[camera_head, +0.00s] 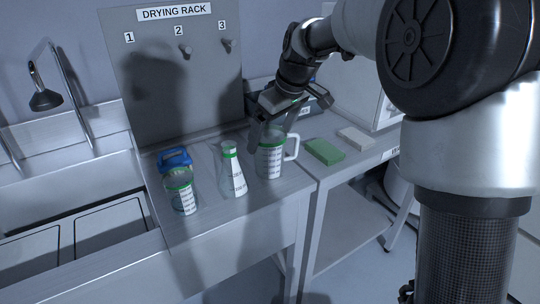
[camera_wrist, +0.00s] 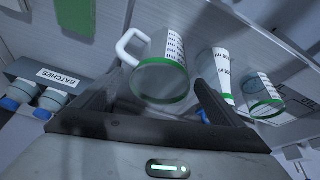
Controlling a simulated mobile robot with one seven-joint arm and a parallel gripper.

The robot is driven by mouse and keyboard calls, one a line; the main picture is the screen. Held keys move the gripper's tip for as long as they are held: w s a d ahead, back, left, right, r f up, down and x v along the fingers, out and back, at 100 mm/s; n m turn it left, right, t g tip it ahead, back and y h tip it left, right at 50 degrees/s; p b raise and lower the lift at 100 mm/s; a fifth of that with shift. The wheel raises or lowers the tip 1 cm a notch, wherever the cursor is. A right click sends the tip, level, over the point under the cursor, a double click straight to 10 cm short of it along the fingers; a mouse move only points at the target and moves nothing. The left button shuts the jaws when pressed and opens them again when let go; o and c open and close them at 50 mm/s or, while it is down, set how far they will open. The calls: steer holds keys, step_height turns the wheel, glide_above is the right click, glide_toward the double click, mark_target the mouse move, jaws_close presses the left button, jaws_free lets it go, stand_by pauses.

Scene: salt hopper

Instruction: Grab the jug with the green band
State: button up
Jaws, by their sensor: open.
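The jug (camera_head: 270,162) is clear, with white markings, a green band near its rim and a white handle on its right. It stands upright on the steel counter, right of the other glassware. The wrist view looks down on the jug (camera_wrist: 172,50), with the handle at upper left and the green band nearest me. My gripper (camera_head: 273,122) is open and empty, tilted downward just above the jug's rim. In the wrist view, the fingers of my gripper (camera_wrist: 160,80) lie on either side of the rim. I cannot tell whether they touch it.
A green-banded conical flask (camera_head: 233,175) and beaker (camera_head: 184,198) stand left of the jug, with a blue object (camera_head: 175,157) behind the beaker. A green block (camera_head: 325,151) and a pale block (camera_head: 356,138) lie right. The drying rack (camera_head: 165,90) rises behind; a sink (camera_head: 80,225) is left.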

steer(key=b+x, duration=0.1)
steer(key=x, duration=0.6)
steer(key=shift+f+b, duration=0.15)
steer(key=shift+b, duration=0.15)
steer(key=shift+c, duration=0.4)
steer(key=c, duration=1.1)
